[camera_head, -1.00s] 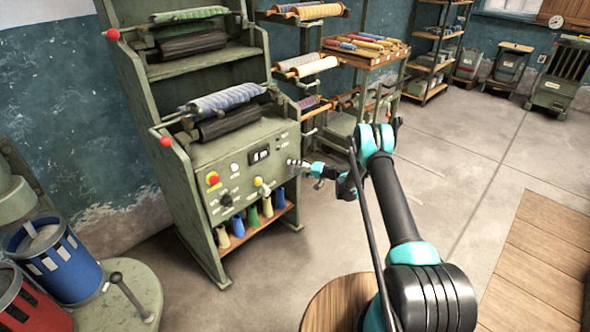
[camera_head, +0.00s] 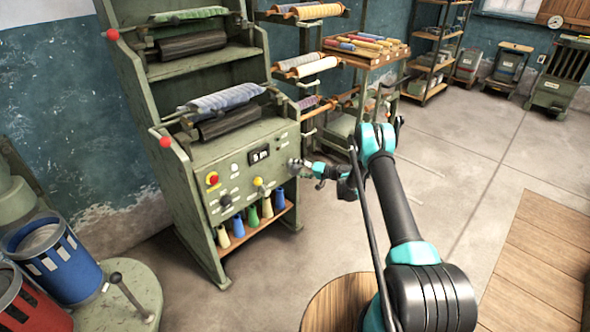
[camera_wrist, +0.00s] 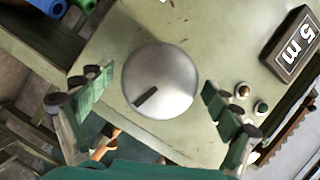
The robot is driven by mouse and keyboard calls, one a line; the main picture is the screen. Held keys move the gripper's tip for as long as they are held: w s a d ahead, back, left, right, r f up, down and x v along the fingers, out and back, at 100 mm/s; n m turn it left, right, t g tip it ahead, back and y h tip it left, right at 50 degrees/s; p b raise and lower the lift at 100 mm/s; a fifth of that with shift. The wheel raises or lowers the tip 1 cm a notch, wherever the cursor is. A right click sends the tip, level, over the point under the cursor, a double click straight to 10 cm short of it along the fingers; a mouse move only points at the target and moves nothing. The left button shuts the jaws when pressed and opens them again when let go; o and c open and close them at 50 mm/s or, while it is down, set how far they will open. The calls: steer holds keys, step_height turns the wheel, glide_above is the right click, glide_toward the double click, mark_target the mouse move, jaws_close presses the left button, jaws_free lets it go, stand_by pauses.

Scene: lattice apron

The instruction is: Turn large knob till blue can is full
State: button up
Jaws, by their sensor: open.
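The large knob is a round silver dial with a dark pointer mark, centred in the wrist view (camera_wrist: 165,75). It also shows on the green machine's front panel in the head view (camera_head: 293,164). My gripper (camera_wrist: 157,97) is open, with one finger on each side of the knob and a visible gap to it. In the head view my gripper (camera_head: 308,168) is at the panel's right end. The blue can (camera_head: 75,268) stands at the lower left, with pale slots in its wall. Pale grey material shows inside, close below the rim.
The panel display (camera_wrist: 290,45) reads "5 m". A red button (camera_head: 212,178), a yellow knob (camera_head: 257,181) and a black knob (camera_head: 225,200) sit on the same panel. A red can (camera_head: 30,310) stands beside the blue can.

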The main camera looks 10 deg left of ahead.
steer(key=v, duration=1.1)
steer(key=shift+s+d, duration=0.1)
steer(key=shift+s, duration=0.05)
steer(key=shift+r, duration=0.1)
